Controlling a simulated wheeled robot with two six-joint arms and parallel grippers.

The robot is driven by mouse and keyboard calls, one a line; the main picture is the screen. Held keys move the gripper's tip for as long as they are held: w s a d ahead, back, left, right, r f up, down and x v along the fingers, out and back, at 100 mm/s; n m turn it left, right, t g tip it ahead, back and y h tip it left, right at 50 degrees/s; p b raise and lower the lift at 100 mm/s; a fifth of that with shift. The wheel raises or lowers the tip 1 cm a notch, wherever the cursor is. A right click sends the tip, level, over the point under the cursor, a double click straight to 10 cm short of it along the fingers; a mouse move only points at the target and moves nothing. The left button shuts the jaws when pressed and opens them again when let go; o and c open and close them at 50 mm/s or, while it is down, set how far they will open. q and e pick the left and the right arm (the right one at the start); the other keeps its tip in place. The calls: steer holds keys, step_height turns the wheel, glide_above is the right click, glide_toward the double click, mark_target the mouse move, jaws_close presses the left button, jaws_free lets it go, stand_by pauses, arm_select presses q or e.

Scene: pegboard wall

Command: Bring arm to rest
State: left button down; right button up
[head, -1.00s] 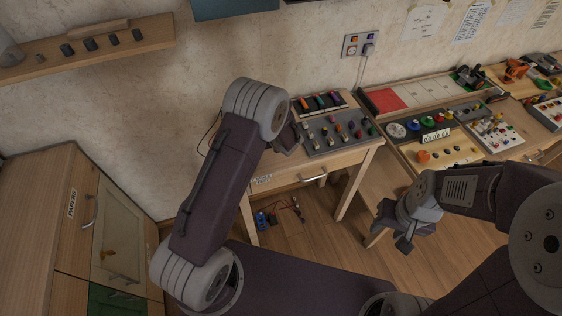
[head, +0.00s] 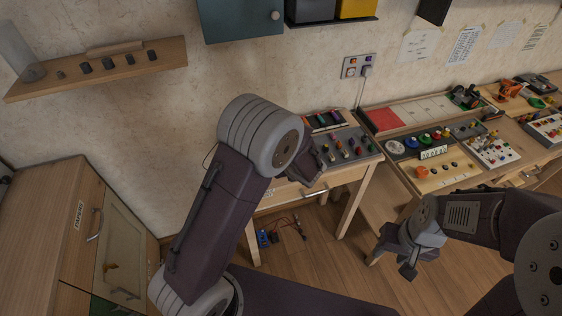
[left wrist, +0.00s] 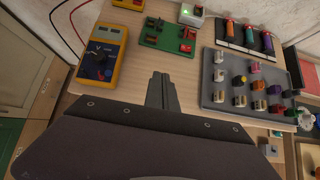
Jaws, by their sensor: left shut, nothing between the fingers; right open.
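My left arm rises from the bottom of the head view and bends at a grey joint in front of the small wooden table. My left gripper (left wrist: 162,92) shows in the left wrist view as narrow grey fingers, shut and empty, above the table top (left wrist: 150,62). In the head view it is mostly hidden behind its own arm. My right gripper (head: 404,252) is open and empty in the head view, over the floor in front of the long bench, touching nothing.
A grey knob board (head: 348,148) lies on the small table. A yellow multimeter (left wrist: 102,52) and a green board (left wrist: 168,36) lie near the left fingers. The long bench with a wooden panel (head: 436,174) is at right, a cabinet (head: 100,240) at left. Floor (head: 320,250) shows between.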

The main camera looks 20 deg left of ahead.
arm_select(q)
steer(key=shift+w+f, duration=0.1)
steer(key=shift+w, duration=0.05)
steer(key=a+r+n+y, duration=0.1)
steer(key=a+r+n, duration=0.2)
steer(key=a+r, duration=0.3)
steer(key=s+a+n+g, duration=0.3)
steer(key=s+a+n, duration=0.2)
steer(key=s+n, duration=0.4)
steer(key=s+d+f+n+g+h, duration=0.3)
steer(key=s+d+n+h, duration=0.3)
steer(key=s+n, duration=0.7)
steer(key=d+n, duration=0.2)
steer(key=n, duration=0.2)
steer(key=shift+s+d+f+n+p, duration=0.15)
steer(key=shift+d+f+n+p, duration=0.1)
steer(key=shift+d+n+p, duration=0.05)
